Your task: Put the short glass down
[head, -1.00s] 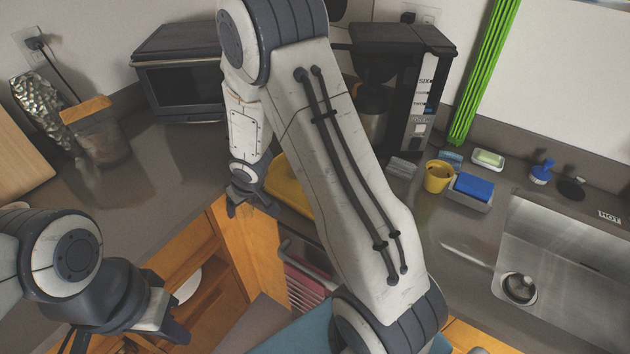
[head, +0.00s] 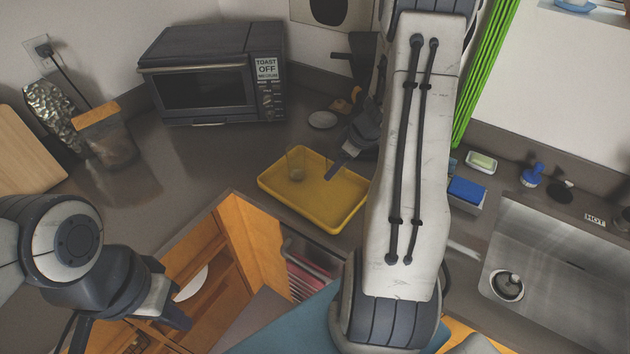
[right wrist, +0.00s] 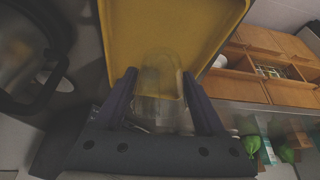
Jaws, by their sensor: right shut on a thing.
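The short glass (right wrist: 161,88) is clear and sits between the fingers of my right gripper (right wrist: 162,88) in the right wrist view, with the yellow tray behind it. In the head view my right gripper (head: 340,163) points down and left over the right part of the yellow tray (head: 310,218). A clear glass (head: 297,163) shows over the tray's left back part, left of the fingers. I cannot tell whether it is the same glass. My left gripper (head: 172,295) is open and empty at lower left, its fingers apart.
A toaster oven (head: 205,85) stands behind the tray. A jar with a wooden lid (head: 108,145) and a cutting board (head: 28,150) are at left. The sink (head: 560,275) is at right. Open cabinet space lies below the counter's front edge. Counter (head: 180,165) left of the tray is clear.

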